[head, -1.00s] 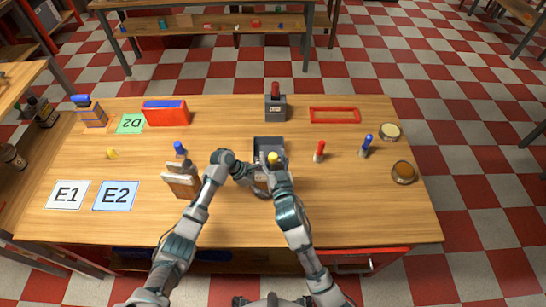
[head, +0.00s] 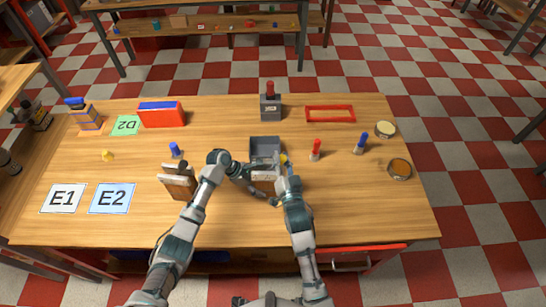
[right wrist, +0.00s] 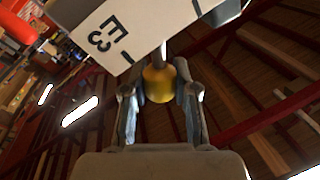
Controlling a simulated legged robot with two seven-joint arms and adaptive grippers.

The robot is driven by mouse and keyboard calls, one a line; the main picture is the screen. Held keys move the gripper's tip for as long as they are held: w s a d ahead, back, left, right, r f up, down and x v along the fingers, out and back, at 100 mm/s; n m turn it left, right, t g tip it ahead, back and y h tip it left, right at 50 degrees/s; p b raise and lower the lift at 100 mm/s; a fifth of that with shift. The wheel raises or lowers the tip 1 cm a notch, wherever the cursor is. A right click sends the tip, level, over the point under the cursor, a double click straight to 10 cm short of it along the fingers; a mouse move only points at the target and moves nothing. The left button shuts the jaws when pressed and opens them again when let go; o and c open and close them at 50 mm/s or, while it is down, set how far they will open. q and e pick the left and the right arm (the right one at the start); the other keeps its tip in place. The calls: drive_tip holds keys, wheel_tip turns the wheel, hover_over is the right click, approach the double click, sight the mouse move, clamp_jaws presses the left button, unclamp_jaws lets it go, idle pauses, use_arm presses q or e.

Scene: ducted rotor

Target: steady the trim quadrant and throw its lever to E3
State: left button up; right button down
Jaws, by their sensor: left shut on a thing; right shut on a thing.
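The trim quadrant (head: 265,145) is a dark grey box with a pale front plate, near the middle of the table. Its lever's yellow knob (head: 283,159) is at the box's right side. My right gripper (head: 285,168) is shut on the knob.
A red-knobbed grey box (head: 270,105) and a red frame (head: 330,114) stand behind. A red peg (head: 316,150), a blue peg (head: 360,143) and round tins are to the right. A brown block (head: 178,182) and cards E1 (head: 63,198) and E2 (head: 111,198) are left.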

use_arm(q)
drive_tip(key=shift+f, duration=0.1)
use_arm(e)
drive_tip(key=shift+d+f, duration=0.1)
drive_tip(key=shift+d, duration=0.05)
drive_tip(key=c, duration=0.9)
unclamp_jaws()
drive_tip(key=shift+o, duration=0.2)
drive_tip(key=shift+s, duration=0.1)
drive_tip(key=v, duration=1.1)
drive_tip(key=shift+s, duration=0.4)
drive_tip(key=shift+f, duration=0.15)
use_arm(q)
drive_tip(key=o, duration=1.1)
